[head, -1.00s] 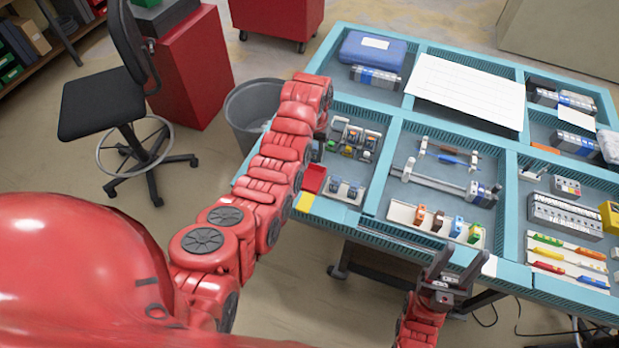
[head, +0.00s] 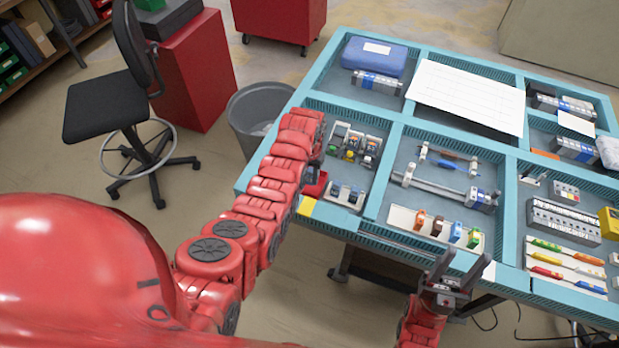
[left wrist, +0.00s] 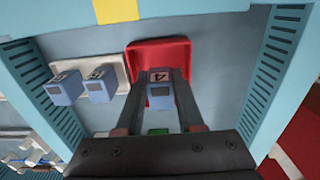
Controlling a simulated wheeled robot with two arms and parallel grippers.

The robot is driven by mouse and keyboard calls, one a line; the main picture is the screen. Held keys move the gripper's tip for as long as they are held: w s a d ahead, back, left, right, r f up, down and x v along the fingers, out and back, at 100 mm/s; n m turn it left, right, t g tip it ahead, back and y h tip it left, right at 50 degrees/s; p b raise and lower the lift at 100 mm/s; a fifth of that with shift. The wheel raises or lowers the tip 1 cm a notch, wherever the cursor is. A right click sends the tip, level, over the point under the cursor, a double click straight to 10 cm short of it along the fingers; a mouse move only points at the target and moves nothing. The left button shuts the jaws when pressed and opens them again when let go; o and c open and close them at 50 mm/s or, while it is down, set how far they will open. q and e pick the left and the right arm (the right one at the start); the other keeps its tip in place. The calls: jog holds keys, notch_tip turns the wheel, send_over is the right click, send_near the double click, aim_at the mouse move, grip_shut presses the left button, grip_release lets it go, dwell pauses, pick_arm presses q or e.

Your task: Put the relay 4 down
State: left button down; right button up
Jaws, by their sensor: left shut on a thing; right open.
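Relay 4 (left wrist: 160,94) is a small blue-grey block with a "4" on its top. My left gripper (left wrist: 160,76) is shut on it, with one finger on each side. In the left wrist view it is over the red tray (left wrist: 180,52); I cannot tell whether the relay touches the tray floor. In the head view the red tray (head: 316,187) shows partly beside my left gripper (head: 315,170), and the relay is hidden. My right gripper (head: 461,272) is open and empty at the table's front edge.
Two more relays (left wrist: 82,86) stand on a pale strip left of the red tray. Several socket units (head: 352,146) stand behind in the same compartment. A blue divider (left wrist: 262,80) runs close to the right of the tray. A yellow patch (head: 306,206) marks the front rim.

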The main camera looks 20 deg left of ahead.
pick_arm(q)
notch_tip(320, 180, down, 2)
jog(key=shift+f+p, duration=0.1)
jog(key=shift+p, duration=0.2)
jog(key=shift+f, duration=0.15)
jog(key=c, duration=0.8)
grip_release()
